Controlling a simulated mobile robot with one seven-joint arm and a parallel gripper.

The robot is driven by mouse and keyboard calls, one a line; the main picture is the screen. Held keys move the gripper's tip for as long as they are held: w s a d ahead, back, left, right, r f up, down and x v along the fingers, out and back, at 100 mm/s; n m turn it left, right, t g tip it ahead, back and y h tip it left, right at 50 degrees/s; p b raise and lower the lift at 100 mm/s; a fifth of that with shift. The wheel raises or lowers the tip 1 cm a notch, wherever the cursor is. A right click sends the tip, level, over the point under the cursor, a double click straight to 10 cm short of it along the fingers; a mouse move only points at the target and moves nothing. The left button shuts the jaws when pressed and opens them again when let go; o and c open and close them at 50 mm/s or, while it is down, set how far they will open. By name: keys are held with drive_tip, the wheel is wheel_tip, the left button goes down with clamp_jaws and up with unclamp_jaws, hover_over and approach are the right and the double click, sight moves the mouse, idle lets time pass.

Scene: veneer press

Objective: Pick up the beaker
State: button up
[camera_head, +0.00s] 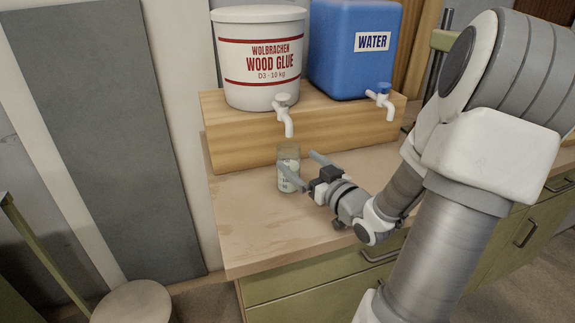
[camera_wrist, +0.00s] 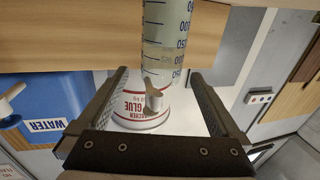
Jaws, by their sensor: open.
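The beaker (camera_head: 289,182) is a clear, graduated glass vessel. It stands upright on the wooden worktop, just in front of the wooden step and below the glue tap. My gripper (camera_head: 298,160) is open and level with it, coming from the right, with one finger crossing in front of the glass. In the wrist view the beaker (camera_wrist: 166,32) lies in line with the gap of my gripper (camera_wrist: 160,73), with space on both sides. I see no finger touching it. I cannot tell whether it holds anything.
A white wood glue bucket (camera_head: 262,62) and a blue water container (camera_head: 353,45) stand on the wooden step (camera_head: 235,150). The glue tap (camera_head: 285,112) hangs over the beaker; the water tap (camera_head: 381,98) is further right. The worktop (camera_head: 258,240) is clear at the front left.

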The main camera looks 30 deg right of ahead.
sight(283, 147)
drive_tip(key=w+b, duration=0.1)
drive_tip(key=w, duration=0.7)
drive_tip(key=shift+b, duration=0.35)
clamp_jaws()
drive_tip(key=shift+r, duration=0.25)
